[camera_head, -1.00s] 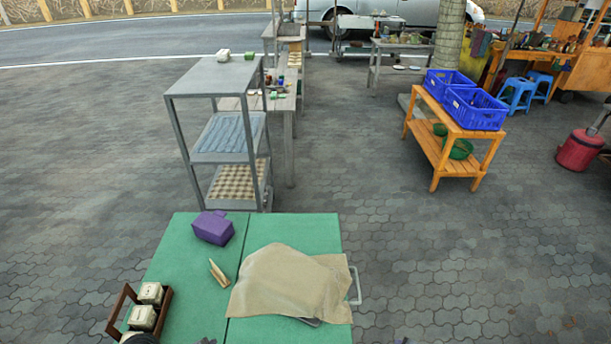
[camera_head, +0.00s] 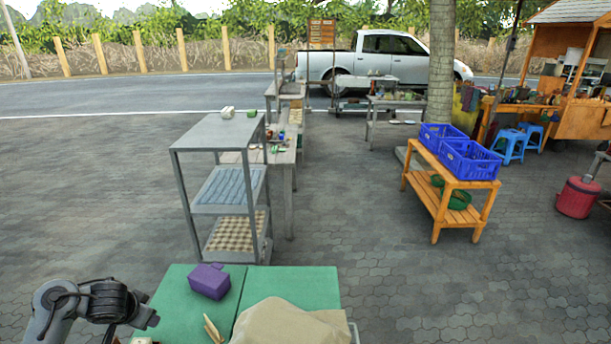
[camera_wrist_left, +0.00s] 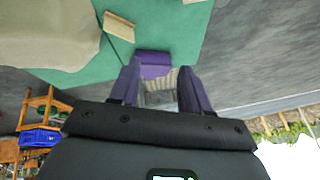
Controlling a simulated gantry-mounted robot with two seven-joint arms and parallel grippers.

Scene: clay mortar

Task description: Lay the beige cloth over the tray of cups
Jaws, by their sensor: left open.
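The beige cloth (camera_head: 285,325) lies draped over the tray on the green table (camera_head: 305,285), with raised bumps under it. Part of the tray's metal rim (camera_head: 353,333) shows at the cloth's right edge; the cups are hidden. The cloth also shows at the upper left of the left wrist view (camera_wrist_left: 45,35). My left arm is in the head view at lower left, its gripper not seen there. In the left wrist view my left gripper (camera_wrist_left: 158,80) is open and empty, its fingers apart, clear of the cloth. My right gripper is not in view.
A purple block (camera_head: 209,281) sits on the table left of the cloth, with a wooden clip-like item (camera_head: 213,330) nearer. A grey shelf (camera_head: 218,140) stands behind the table. A wooden rack with blue crates (camera_head: 468,160) stands at right, with open paving between.

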